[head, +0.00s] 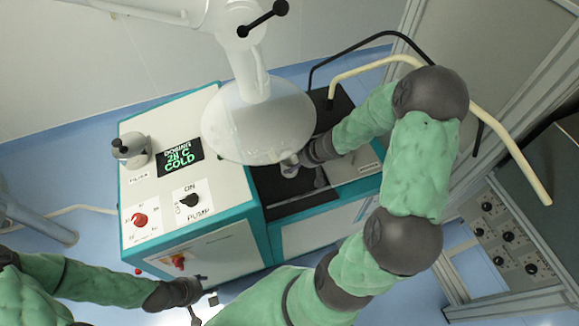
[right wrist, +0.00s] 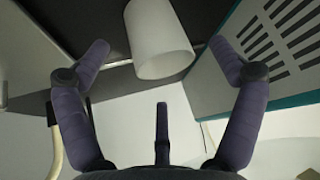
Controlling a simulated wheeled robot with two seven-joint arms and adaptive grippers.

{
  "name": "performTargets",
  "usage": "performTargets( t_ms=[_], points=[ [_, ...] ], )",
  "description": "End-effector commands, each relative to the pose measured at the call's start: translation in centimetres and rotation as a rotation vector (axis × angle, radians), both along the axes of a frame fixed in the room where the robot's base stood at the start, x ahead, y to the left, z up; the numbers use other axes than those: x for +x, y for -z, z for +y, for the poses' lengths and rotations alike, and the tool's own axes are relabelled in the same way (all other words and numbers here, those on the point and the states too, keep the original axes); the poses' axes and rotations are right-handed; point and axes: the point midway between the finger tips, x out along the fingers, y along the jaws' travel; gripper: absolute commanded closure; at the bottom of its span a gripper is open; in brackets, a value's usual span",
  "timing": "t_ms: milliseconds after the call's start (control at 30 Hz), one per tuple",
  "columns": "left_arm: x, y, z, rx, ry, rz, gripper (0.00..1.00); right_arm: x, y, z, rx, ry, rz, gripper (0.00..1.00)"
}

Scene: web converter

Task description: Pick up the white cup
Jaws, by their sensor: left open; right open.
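The white cup (right wrist: 160,40) shows in the right wrist view at the top centre, tilted in the picture, on or against a dark surface. My right gripper (right wrist: 160,52) is open, with one finger on each side of the cup and a gap to both. A third finger is below the cup in the picture. My left gripper (head: 205,303) is open and empty at the lower left, in front of the machine.
The teal and white machine (head: 222,224) has a pump knob (head: 190,200) and a red button (head: 140,220). A translucent dome (head: 258,120) hangs above it, close to my right arm. Cream and black hoses (head: 515,150) curve behind my arm. A vented panel (right wrist: 280,45) stands right of the cup.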

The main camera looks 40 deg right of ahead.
Motion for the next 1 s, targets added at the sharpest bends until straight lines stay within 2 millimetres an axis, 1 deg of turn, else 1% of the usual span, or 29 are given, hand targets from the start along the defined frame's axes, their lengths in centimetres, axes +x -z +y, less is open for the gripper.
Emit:
performTargets(
  t_ms=[33, 100, 200, 333, 533, 567, 600, 667, 700, 733, 1000],
  points=[
    [0.0, 0.5, 0.0, 0.000, 0.000, 0.000, 0.55, 0.7, 0.5, 0.3, -0.001, -0.003, 0.000, 0.07],
    [0.0, 1.2, 0.0, 0.000, 0.000, 0.000, 0.55, 1.1, 1.5, 0.3, -0.001, -0.001, 0.001, 0.07],
    [0.0, 1.8, 0.0, 0.000, 0.000, 0.000, 0.55, 1.6, 2.3, 0.5, 0.000, 0.000, 0.001, 0.07],
    [0.0, 2.0, 0.0, 0.000, 0.000, 0.000, 0.55, 1.9, 2.6, 0.5, -0.001, 0.001, 0.000, 0.07],
    [0.0, 1.9, 0.0, 0.000, 0.000, 0.000, 0.55, 1.9, 2.5, 0.5, 0.000, 0.001, 0.000, 0.07],
    [0.0, 1.9, 0.0, 0.000, 0.000, 0.000, 0.55, 1.9, 2.5, 0.5, 0.000, 0.001, 0.000, 0.09],
    [0.0, 1.9, 0.0, 0.000, 0.000, 0.000, 0.55, 1.9, 2.5, 0.5, 0.000, 0.001, 0.000, 0.21],
    [0.0, 1.9, 0.0, 0.000, 0.000, 0.000, 0.55, 1.9, 2.5, 0.5, 0.000, 0.001, 0.000, 0.38],
    [0.0, 1.9, 0.0, 0.000, 0.000, 0.000, 0.55, 1.9, 2.5, 0.5, 0.000, 0.001, 0.000, 0.49],
    [0.0, 1.9, 0.0, 0.000, 0.000, 0.000, 0.55, 1.8, 2.6, 0.5, 0.000, 0.001, 0.001, 0.57],
    [0.0, 1.9, 0.0, 0.000, 0.000, 0.000, 0.55, 1.7, 2.8, 0.7, 0.003, 0.000, 0.005, 0.58]
  ],
)
